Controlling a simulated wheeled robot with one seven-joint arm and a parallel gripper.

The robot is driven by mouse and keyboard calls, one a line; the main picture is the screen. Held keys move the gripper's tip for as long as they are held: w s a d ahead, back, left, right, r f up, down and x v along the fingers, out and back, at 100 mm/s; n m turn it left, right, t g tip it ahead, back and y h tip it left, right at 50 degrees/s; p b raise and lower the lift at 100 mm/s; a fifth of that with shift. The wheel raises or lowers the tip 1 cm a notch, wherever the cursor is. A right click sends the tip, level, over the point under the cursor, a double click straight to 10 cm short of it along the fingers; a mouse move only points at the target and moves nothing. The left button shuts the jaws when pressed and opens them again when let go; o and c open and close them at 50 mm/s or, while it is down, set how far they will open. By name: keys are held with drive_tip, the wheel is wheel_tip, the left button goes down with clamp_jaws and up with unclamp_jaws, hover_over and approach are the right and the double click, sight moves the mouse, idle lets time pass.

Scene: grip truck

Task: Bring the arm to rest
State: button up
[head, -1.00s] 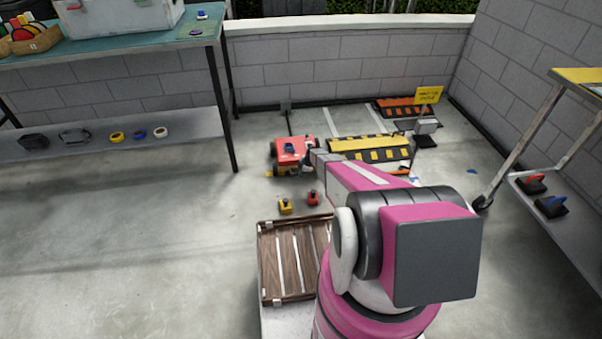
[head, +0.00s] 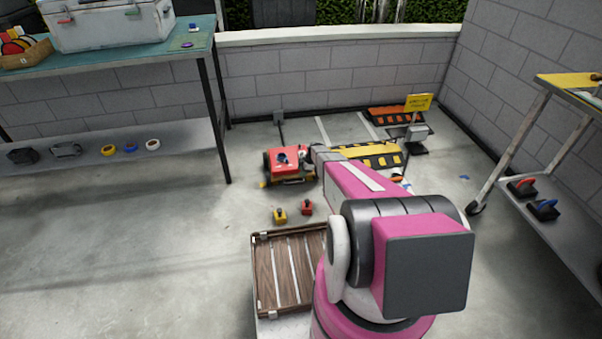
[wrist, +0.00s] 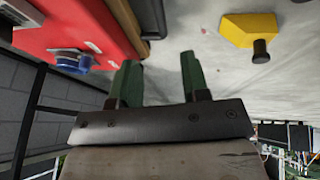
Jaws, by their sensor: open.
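My arm (head: 375,195) is pink and grey. It reaches forward from the lower middle of the head view, with its far end beside the red truck (head: 289,157). In the wrist view my gripper (wrist: 159,78) shows two green fingers, spread apart with nothing between them. The red truck (wrist: 75,28) is at the left of the wrist view, with a blue part (wrist: 72,61) on it. I cannot tell whether the fingers touch the truck. The gripper itself is hard to make out in the head view.
A yellow block (head: 280,216) and a red one (head: 306,207) stand on the floor before the truck. Striped ramps (head: 365,153) and a yellow sign (head: 418,102) are behind my arm. A slatted wooden deck (head: 285,272) is near me. A table stands left, a trolley right; left floor is open.

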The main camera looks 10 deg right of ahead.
drive_tip(key=s+a+r+m+g+h, duration=0.1)
drive_tip(key=s+r+m, duration=0.8)
drive_tip(key=s+r, duration=0.9)
drive_tip(key=s+a+r+m+g+h, duration=0.1)
drive_tip(key=s+a+r+m+h, duration=0.2)
drive_tip(key=s+r+m, duration=0.6)
drive_tip(key=s+r, duration=1)
drive_tip(key=s, duration=0.2)
drive_tip(key=shift+s+a+m+h, duration=0.25)
drive_tip(key=shift+a+m+h, duration=0.05)
